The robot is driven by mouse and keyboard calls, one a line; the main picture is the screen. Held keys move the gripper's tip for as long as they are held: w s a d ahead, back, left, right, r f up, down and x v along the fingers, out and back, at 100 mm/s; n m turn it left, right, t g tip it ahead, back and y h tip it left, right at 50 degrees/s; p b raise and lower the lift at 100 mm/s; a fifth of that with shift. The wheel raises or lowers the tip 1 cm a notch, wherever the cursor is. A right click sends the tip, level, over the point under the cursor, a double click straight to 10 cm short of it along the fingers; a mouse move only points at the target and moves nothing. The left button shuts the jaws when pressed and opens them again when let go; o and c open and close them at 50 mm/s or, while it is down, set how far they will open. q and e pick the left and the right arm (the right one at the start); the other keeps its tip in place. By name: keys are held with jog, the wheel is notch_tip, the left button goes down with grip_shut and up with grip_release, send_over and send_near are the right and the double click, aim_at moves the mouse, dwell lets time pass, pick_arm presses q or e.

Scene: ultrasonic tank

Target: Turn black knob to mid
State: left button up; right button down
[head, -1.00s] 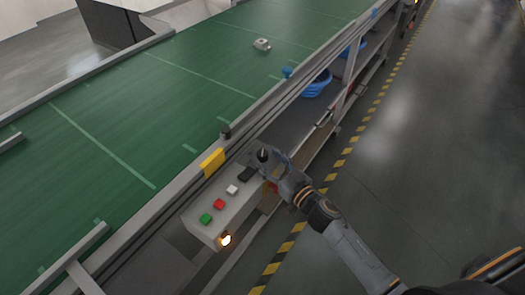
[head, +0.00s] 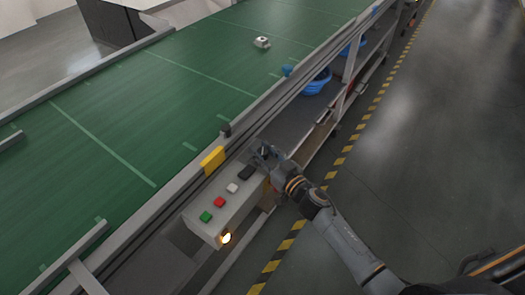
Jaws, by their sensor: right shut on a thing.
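A grey control box (head: 232,207) is mounted on the side of the conveyor. On its top are a green button (head: 206,217), a red button (head: 219,202), a white button (head: 232,188) and a flat black part (head: 246,173). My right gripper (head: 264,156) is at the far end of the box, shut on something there. The black knob cannot be made out clearly; the gripper covers that spot. My left gripper is not in view.
A green conveyor belt (head: 150,110) with metal rails runs beside the box. A small grey part (head: 262,42) lies on it. A blue basket (head: 318,82) sits on the shelf below. The floor to the right is clear beyond a yellow-black stripe (head: 332,175).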

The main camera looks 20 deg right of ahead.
jog(key=shift+n+y, duration=0.4)
jog(key=shift+y, duration=0.2)
jog(key=shift+g+y+p, duration=0.3)
jog(key=shift+p, duration=0.05)
jog(key=shift+w+d+n+g+y, duration=0.1)
jog(key=shift+n+g+y, duration=0.5)
jog(key=shift+n+y, duration=0.4)
jog(key=shift+f+n+g+y, duration=0.1)
jog(key=shift+n+g+y, duration=0.7)
jog(key=shift+y, duration=0.3)
jog(key=shift+f+n+g+y+b, duration=0.1)
jog(key=shift+n+g+y+b, duration=0.3)
jog(key=shift+n+g+y, duration=0.15)
jog(key=n+g+y+b, duration=0.2)
jog(key=g+b, duration=0.1)
jog(key=b, duration=0.1)
jog(key=n+g+y+b, duration=0.2)
jog(key=n+g+b, duration=0.1)
jog(key=g, duration=0.1)
jog(key=shift+f+b, duration=0.1)
jog(key=shift+b, duration=0.25)
jog(key=shift+r+n+g+y+b, duration=0.2)
jog(key=shift+n+g+y+b, duration=0.15)
jog(key=shift+n+g+b, duration=0.55)
